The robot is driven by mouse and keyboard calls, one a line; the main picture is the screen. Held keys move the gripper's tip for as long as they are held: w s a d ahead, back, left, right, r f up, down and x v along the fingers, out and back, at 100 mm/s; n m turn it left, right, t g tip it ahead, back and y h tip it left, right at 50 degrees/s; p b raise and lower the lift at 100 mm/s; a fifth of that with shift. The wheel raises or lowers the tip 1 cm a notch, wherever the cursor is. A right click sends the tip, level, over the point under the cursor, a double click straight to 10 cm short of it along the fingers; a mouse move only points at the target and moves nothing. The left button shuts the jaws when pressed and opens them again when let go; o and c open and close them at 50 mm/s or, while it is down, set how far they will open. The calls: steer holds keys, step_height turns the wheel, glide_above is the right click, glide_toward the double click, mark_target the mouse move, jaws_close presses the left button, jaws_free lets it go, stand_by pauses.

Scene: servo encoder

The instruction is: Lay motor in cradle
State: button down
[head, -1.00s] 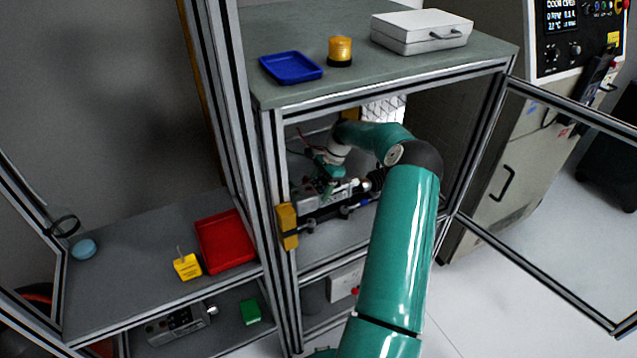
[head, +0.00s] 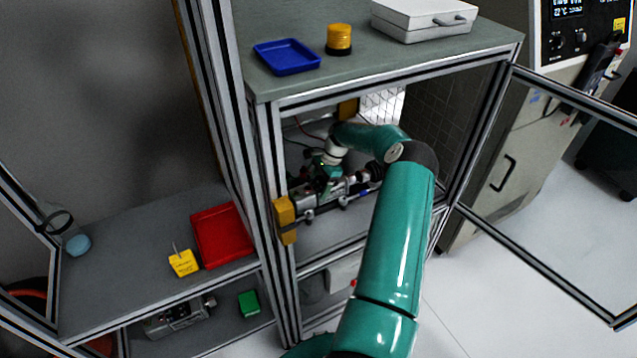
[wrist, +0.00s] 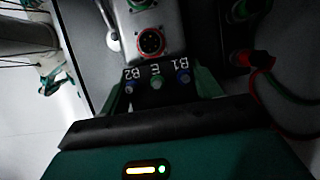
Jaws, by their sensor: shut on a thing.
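My gripper (head: 328,182) is inside the framed cabinet, shut on the grey motor (head: 308,195). In the wrist view, the teal fingers (wrist: 160,92) close on both sides of the motor's dark terminal block, marked B1, E and B2. The motor's grey housing (wrist: 137,22) extends beyond the fingers, with a round red-ringed connector on it. In the head view the motor lies roughly level, over or at the cradle fixture (head: 340,204) with its rail and blue knobs. My arm and gripper hide part of both. I cannot tell whether the motor rests on the cradle.
Cabinet posts and a yellow block (head: 284,220) stand close left of the motor. A red tray (head: 222,238) and yellow tag block (head: 183,263) are on the left shelf. Another grey unit (head: 178,318) lies below. An open door frame is right.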

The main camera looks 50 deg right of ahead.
steer(key=shift+c, duration=1.6)
jaws_free()
steer(key=shift+d, duration=0.1)
steer(key=v, duration=1.2)
